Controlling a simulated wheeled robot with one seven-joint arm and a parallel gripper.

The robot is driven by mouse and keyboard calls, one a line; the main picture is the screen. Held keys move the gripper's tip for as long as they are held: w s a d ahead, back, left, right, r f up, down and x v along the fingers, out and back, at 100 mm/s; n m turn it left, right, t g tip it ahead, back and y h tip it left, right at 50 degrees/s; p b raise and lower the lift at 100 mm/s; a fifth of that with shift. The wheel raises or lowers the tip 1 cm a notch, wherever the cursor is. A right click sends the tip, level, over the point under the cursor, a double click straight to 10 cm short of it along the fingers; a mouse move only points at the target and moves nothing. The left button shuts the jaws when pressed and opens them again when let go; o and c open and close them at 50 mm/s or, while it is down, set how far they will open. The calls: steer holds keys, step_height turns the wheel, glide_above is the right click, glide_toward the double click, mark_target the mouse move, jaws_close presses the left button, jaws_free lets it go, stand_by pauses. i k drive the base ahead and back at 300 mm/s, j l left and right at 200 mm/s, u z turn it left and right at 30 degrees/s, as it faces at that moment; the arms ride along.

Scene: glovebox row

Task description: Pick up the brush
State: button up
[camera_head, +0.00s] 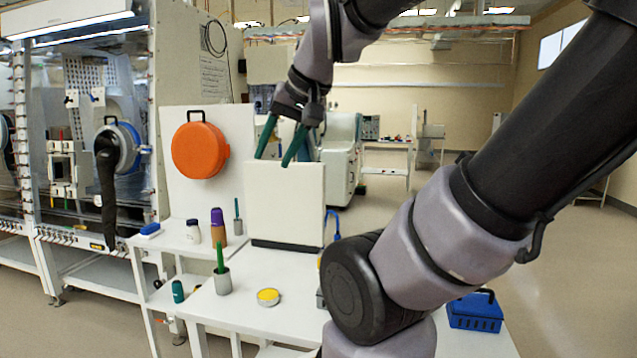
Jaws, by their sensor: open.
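No brush can be named for certain. A small blue block with a white underside (149,230), possibly a brush, lies on the left white side table. A green-handled tool (220,258) stands upright in a grey cup (222,284) on the front white table; its lower end is hidden. Another thin dark-handled tool (237,210) stands in a small grey cup farther back. My gripper (271,161) is open, with two green fingers pointing down. It is empty, in front of or above the top edge of a white upright panel, well above these objects.
A yellow-topped round tin (268,297), a purple-capped brown bottle (218,228) and a white jar (193,232) stand nearby. A blue basket (475,312) is at right. An orange round case (200,150) hangs behind.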

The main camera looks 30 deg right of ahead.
mark_target(218, 244)
steer(key=j+z, duration=0.2)
steer(key=j, duration=0.8)
steer(key=k+j+z, duration=0.15)
steer(key=j, duration=0.85)
steer(key=i, duration=0.05)
